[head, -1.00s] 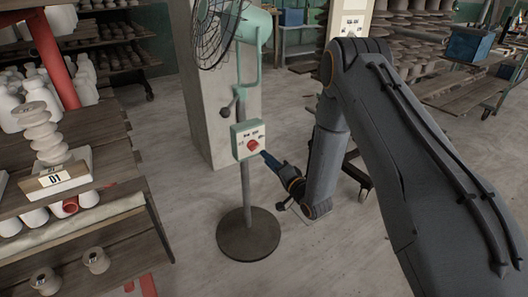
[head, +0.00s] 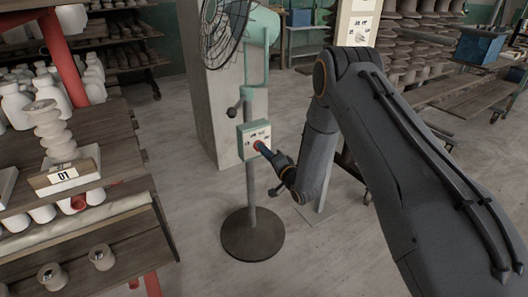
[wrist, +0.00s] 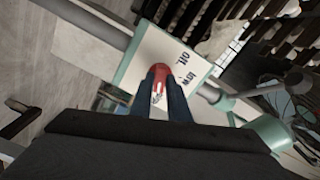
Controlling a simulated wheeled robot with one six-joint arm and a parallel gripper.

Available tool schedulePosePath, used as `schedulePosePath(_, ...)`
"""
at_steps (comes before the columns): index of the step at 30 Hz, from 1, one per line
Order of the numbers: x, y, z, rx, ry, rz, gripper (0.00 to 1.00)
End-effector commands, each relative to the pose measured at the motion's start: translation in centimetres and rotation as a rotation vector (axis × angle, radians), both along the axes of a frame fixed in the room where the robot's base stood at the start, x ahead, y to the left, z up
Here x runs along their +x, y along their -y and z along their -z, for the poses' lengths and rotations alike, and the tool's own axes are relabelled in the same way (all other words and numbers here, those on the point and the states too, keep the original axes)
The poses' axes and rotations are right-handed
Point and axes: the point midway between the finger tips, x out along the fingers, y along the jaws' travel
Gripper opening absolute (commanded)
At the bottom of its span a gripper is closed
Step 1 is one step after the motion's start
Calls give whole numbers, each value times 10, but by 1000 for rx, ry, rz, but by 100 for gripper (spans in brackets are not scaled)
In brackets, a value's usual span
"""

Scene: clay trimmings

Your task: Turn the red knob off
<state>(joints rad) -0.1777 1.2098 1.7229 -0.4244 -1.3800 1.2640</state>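The red knob (head: 259,146) is on the front of a pale control box with a green rim (head: 243,143), fixed to the fan's pole. In the wrist view the knob (wrist: 158,76) shows a white mark, and the panel beside it carries printed labels, one reading "Off". My gripper (head: 265,151) is at the knob, reaching in from the right. In the wrist view its two dark blue fingers (wrist: 159,92) lie on either side of the knob and look closed against it. The fingers hide part of the knob and panel.
The fan pole stands on a round dark base (head: 251,234), with a concrete pillar (head: 222,110) behind. Wooden shelves of pottery (head: 90,205) stand at the left. Another switch panel (head: 361,30) is at the back. The floor around the base is clear.

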Motion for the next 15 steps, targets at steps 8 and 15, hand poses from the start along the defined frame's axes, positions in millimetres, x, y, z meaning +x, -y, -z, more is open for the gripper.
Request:
schedulePosePath(8, 0, 0, 0, -3, 2, 0, 0)
schedulePosePath(15, 0, 0, 0, -52, 35, 0, 0)
